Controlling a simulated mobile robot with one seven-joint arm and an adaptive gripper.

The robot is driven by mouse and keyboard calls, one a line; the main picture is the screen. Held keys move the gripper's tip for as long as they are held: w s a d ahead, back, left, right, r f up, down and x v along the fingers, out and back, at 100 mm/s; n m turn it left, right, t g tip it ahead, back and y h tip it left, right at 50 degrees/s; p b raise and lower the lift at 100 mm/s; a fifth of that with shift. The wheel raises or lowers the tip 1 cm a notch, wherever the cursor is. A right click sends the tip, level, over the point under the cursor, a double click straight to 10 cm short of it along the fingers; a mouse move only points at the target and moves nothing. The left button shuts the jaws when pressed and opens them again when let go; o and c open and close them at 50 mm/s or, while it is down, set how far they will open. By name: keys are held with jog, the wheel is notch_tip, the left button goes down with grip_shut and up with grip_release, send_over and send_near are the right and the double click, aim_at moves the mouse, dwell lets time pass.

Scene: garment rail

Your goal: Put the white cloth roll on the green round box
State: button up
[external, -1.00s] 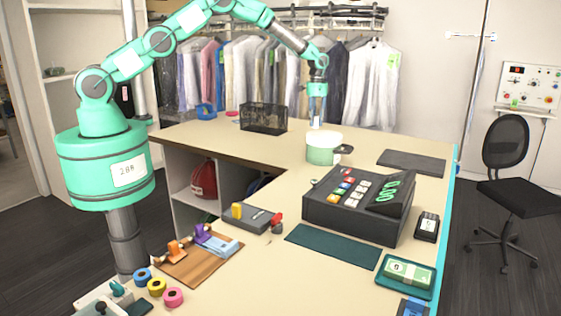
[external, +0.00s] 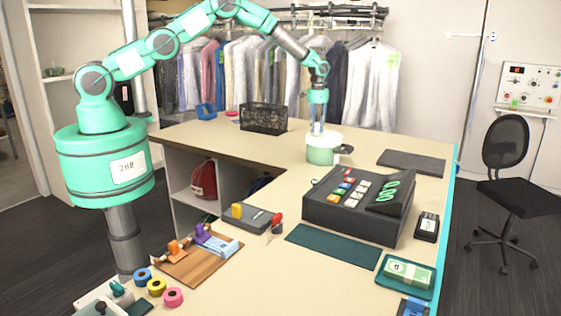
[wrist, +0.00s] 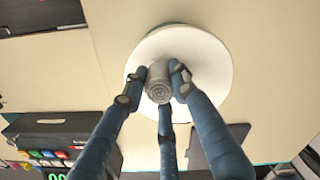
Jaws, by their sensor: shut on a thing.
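The green round box (external: 321,155) with a white top stands on the counter behind the cash register. Its white top also shows in the wrist view (wrist: 215,62). My gripper (external: 317,131) is directly above the box, pointing down. In the wrist view my gripper (wrist: 160,80) has its fingers closed around the white cloth roll (wrist: 159,91), which looks greyish with its spiral end showing. The roll is over the white top, a little left of its middle. I cannot tell whether it touches the top. The roll is too small to make out in the external view.
The cash register (external: 358,206) stands in front of the box. A small dark object (external: 345,149) is close at the box's right side. A dark mat (external: 411,163) lies further right, and a black mesh basket (external: 264,118) stands at the back left. Clothes hang behind the counter.

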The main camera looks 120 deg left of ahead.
aim_at(317, 123)
jog(key=shift+f, duration=0.2)
jog(key=o, duration=0.8)
notch_tip(317, 123, up, 12)
jog(key=shift+r+b, duration=0.1)
jog(key=shift+b, duration=1.15)
dwell(0.4)
